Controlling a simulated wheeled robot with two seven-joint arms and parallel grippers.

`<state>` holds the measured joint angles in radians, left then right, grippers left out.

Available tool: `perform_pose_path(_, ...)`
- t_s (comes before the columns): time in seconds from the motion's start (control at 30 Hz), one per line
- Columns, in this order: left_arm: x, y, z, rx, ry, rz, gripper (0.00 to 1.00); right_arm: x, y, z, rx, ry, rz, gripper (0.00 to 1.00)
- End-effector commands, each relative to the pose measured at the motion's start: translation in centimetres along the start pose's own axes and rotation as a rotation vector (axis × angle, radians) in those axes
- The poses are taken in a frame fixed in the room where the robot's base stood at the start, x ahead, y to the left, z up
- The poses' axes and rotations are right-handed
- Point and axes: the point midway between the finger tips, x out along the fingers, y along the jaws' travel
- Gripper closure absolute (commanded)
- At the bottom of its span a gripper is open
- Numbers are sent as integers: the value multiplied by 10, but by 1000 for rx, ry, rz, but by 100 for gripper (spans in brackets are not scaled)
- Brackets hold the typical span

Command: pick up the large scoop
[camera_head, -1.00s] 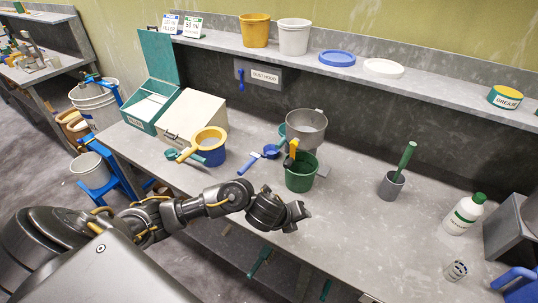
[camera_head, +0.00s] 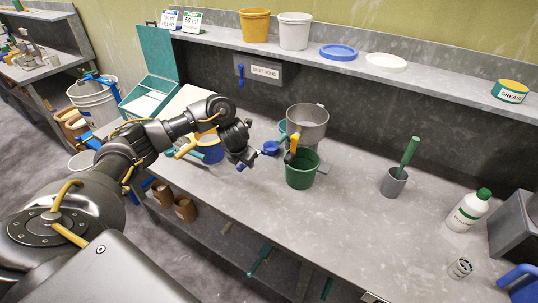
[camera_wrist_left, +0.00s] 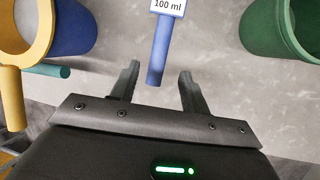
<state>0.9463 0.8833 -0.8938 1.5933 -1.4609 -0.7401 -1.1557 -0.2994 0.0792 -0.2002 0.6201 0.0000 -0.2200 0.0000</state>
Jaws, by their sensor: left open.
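A blue scoop labelled 100 ml (camera_wrist_left: 161,45) lies on the table. Its handle points toward my left gripper (camera_wrist_left: 158,76) in the left wrist view, with the handle's end between the two open fingertips and a gap on each side. In the head view the scoop's blue bowl (camera_head: 271,148) shows just right of my left gripper (camera_head: 247,164), which hides part of the handle. The jaws hold nothing. A smaller teal scoop handle (camera_wrist_left: 50,70) shows at the left of the wrist view. My right gripper is not in view.
A blue tub (camera_head: 211,152) with a yellow sieve stands left of the gripper. A green pail (camera_head: 301,173) with a yellow-handled tool stands to the right, before a grey funnel (camera_head: 308,122). The table's front middle is clear.

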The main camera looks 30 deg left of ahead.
Motion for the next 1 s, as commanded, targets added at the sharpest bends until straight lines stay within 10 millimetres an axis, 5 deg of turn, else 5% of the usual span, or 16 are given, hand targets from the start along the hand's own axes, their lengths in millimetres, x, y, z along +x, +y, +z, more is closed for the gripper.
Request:
perform_pose_path(0.5, 38, 1, -7, -4, 4, -2, 54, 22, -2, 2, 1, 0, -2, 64)
perform_pose_path(0.73, 65, 4, -8, -3, 2, 0, 54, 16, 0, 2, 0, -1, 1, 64)
perform_pose_path(1.0, 69, 4, -7, -1, -1, 0, 54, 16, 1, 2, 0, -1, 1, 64)
